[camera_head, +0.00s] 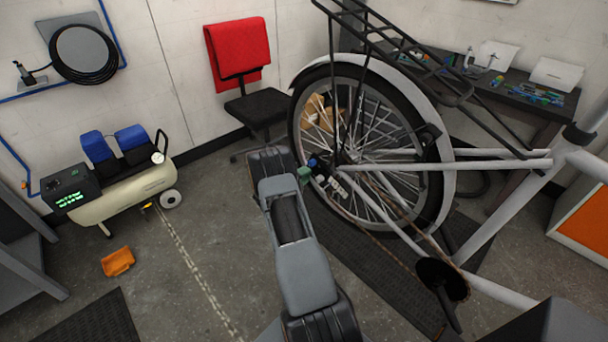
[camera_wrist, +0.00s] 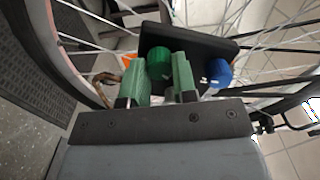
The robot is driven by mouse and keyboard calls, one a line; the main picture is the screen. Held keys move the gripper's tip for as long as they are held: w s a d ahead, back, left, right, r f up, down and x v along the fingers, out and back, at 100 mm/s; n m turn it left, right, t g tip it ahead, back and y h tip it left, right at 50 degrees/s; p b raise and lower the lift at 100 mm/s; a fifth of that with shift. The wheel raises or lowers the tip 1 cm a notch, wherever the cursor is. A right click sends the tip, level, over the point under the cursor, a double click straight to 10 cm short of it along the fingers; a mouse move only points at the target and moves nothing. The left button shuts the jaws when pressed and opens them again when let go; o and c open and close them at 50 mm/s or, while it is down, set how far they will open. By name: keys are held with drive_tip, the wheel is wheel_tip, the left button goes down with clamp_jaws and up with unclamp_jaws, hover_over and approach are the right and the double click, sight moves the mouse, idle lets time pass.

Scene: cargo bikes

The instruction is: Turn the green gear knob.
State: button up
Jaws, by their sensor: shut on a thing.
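The green gear knob (camera_wrist: 159,62) is a round knob on a black box (camera_wrist: 195,40) by the rear wheel in the wrist view. My gripper (camera_wrist: 163,72) has green fingers on either side of the knob and is shut on it. The fingers partly cover the knob. A blue knob (camera_wrist: 216,72) sits on the same box, just right of the right finger. In the head view my gripper (camera_head: 304,174) reaches the wheel hub, and the green knob cannot be told apart from the green fingers there.
The bike's rear wheel (camera_head: 365,150) and its spokes are close around my gripper. The white frame (camera_head: 450,165) and crank (camera_head: 440,285) are to the right. A cream compressor (camera_head: 135,185), an orange item (camera_head: 117,262) and a red-draped chair (camera_head: 240,50) stand left. Floor at left is mostly clear.

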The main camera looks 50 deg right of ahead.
drive_tip(key=shift+n, duration=0.3)
idle(0.4)
drive_tip(key=o, duration=0.9)
drive_tip(key=shift+o, duration=0.2)
drive_tip(key=shift+a, duration=0.1)
drive_tip(key=w+a, duration=0.1)
drive_tip(key=a, duration=1.2)
drive_tip(key=shift+a+b, duration=0.3)
drive_tip(key=shift+b, duration=0.15)
